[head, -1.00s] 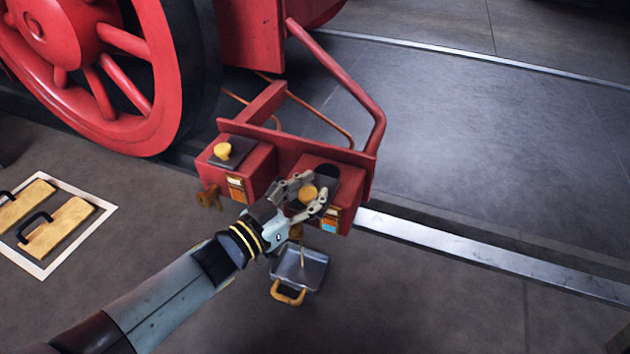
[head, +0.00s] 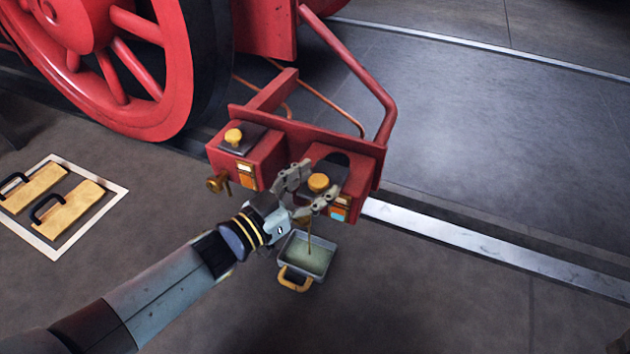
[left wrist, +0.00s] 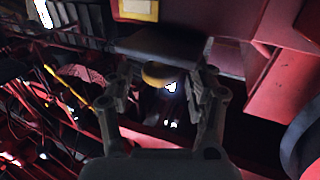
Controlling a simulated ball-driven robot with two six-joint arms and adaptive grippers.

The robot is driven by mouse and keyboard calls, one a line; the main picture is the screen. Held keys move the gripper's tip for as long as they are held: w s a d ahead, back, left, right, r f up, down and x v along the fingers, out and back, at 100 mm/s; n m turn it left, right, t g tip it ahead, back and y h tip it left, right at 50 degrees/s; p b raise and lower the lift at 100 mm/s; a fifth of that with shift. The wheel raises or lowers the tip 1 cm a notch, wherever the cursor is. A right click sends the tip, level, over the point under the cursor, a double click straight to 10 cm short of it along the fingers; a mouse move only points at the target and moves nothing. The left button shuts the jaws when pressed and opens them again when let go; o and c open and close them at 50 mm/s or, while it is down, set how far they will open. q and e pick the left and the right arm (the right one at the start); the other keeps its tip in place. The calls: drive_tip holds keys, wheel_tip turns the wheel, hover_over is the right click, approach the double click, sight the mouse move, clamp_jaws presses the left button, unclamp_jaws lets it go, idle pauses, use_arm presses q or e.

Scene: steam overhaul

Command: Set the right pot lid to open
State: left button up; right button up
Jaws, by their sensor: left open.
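The right pot (head: 308,161) is a red box at the end of a red beam. Its dark lid bears a round yellow knob (head: 318,182), and a dark rounded patch (head: 339,160) shows behind the knob. I cannot tell whether that patch is an opening. My left gripper (head: 316,187) is open, with a finger on either side of the knob. I cannot tell whether they touch it. In the left wrist view the yellow knob (left wrist: 158,74) sits between the open fingers (left wrist: 161,88). My right gripper is out of view.
The left pot (head: 226,166) has its own yellow knob (head: 233,136) and a brass tap (head: 216,184). Below the right pot, a tray (head: 292,246) with a yellow handle holds greenish liquid. A red wheel (head: 140,118) stands behind; a steel rail (head: 450,234) runs right.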

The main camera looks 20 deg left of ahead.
use_arm(q)
drive_tip(key=v, duration=1.1)
drive_tip(key=shift+s+a, duration=0.1)
drive_tip(key=shift+s, duration=0.05)
